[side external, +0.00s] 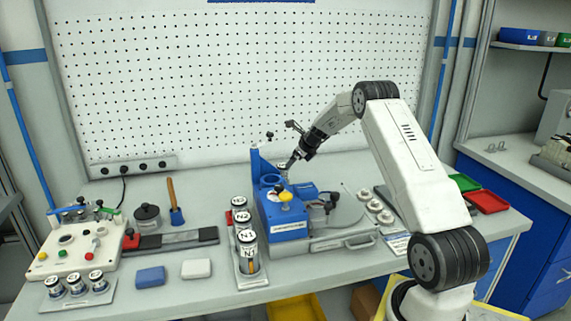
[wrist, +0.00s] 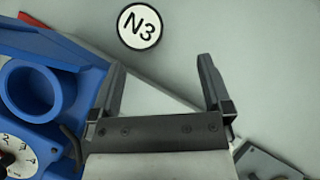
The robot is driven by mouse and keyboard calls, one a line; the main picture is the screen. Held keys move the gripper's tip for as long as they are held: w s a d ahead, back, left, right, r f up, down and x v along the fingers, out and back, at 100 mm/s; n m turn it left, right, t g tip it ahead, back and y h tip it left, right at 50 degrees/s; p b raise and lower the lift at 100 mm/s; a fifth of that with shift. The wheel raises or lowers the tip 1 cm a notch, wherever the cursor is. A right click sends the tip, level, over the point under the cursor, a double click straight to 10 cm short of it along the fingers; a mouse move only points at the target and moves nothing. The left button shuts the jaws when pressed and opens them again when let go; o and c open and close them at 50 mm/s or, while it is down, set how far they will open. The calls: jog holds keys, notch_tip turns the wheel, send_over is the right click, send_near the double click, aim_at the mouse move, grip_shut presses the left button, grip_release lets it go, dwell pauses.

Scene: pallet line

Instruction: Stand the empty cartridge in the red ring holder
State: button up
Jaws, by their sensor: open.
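My gripper (wrist: 160,75) is open, with nothing between its fingers. In the side view, my gripper (side external: 290,164) is low behind the blue machine (side external: 288,227). A round white disc marked N3 (wrist: 139,25), with a black rim, lies just ahead of the fingers in the wrist view, apart from them. It looks like a cartridge top seen from above. I cannot tell which cartridge is empty. A small red part shows at the wrist view's upper left; I cannot make out the red ring holder.
The machine has an open blue round socket (wrist: 35,91) left of my fingers and a numbered dial (wrist: 14,157) below it. In the side view, small C-marked containers (side external: 75,284) stand at the front left. Grey surface right of the N3 disc is clear.

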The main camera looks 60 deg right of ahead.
aim_at(284, 165)
jog(key=shift+w+a+f+m+y, duration=0.2)
jog(key=shift+w+a+f+m, duration=0.15)
jog(key=shift+w, duration=0.35)
jog(key=shift+w+a+f+m+y, duration=0.1)
jog(key=shift+w+f+m+y, duration=0.25)
jog(key=shift+w, duration=0.35)
jog(key=shift+w+f, duration=0.1)
jog(key=shift+f, duration=0.1)
jog(key=shift+w+x, duration=0.2)
jog(key=shift+x, duration=2.25)
jog(key=shift+r, duration=0.15)
jog(key=shift+c, duration=0.2)
jog(key=shift+t, duration=0.3)
grip_shut()
jog(key=shift+r, duration=0.1)
jog(key=shift+r, duration=4.95)
